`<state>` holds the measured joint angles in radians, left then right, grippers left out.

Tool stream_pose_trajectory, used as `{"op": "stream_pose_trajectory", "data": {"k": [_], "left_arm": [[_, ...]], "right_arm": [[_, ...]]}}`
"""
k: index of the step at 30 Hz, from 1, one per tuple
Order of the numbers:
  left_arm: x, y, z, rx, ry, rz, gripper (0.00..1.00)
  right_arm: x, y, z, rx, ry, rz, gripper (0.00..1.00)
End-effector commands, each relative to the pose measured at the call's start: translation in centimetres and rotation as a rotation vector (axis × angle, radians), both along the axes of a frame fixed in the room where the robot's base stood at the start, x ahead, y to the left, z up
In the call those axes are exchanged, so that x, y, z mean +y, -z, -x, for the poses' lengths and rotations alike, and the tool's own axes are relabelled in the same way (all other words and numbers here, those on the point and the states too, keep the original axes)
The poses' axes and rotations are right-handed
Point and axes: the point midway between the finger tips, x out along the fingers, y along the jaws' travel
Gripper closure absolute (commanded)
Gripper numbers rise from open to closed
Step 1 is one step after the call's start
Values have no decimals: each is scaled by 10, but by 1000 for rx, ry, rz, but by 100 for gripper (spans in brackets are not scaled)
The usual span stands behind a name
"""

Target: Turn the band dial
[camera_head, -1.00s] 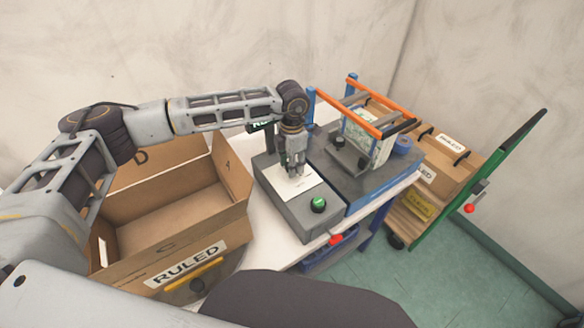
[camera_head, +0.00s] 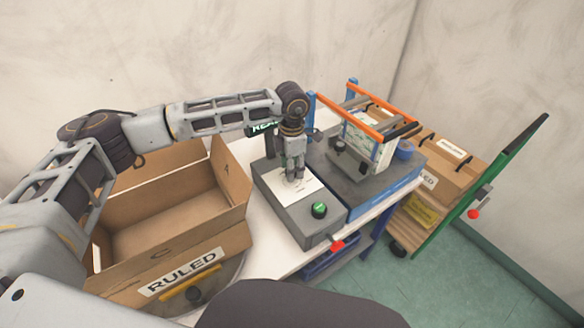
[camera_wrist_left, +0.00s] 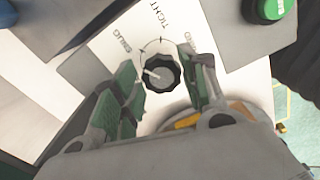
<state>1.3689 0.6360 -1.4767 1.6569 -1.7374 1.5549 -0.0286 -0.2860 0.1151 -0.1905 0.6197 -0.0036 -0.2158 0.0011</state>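The band dial (camera_wrist_left: 160,74) is a black scalloped knob on a white label plate (camera_head: 312,186), with a white pointer line toward the left of the picture. In the left wrist view, "SNUG" and "TIGHT" are printed around it, with a third word partly covered. My left gripper (camera_head: 294,174) points down over the plate and hides the dial in the head view. In the left wrist view its green-padded fingers (camera_wrist_left: 166,78) are apart, one each side of the knob. I cannot tell whether they touch it. My right gripper is out of view.
A green button (camera_head: 319,210) stands on the grey machine box (camera_head: 296,222), near its front. An open carton (camera_head: 165,215) marked "RULED" is at left. A frame with orange bars (camera_head: 348,117) is right of the box. A green-edged cart (camera_head: 470,200) stands at far right.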

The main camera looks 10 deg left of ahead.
Motion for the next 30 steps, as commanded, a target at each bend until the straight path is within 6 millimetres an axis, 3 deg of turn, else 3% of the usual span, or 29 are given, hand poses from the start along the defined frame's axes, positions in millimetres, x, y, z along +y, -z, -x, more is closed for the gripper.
{"op": "stream_pose_trajectory", "data": {"k": [3,8,12,17,23,30], "left_arm": [[0,1,0,1,0,0,40],[0,1,1,3,0,-1,40],[0,2,1,3,0,-2,40],[0,-3,1,3,0,-1,40],[0,-20,1,2,0,-1,40],[0,-53,0,0,0,0,40]], "right_arm": [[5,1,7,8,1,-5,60],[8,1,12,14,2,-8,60],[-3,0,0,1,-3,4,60],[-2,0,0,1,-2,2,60],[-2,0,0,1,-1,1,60],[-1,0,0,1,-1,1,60]]}}
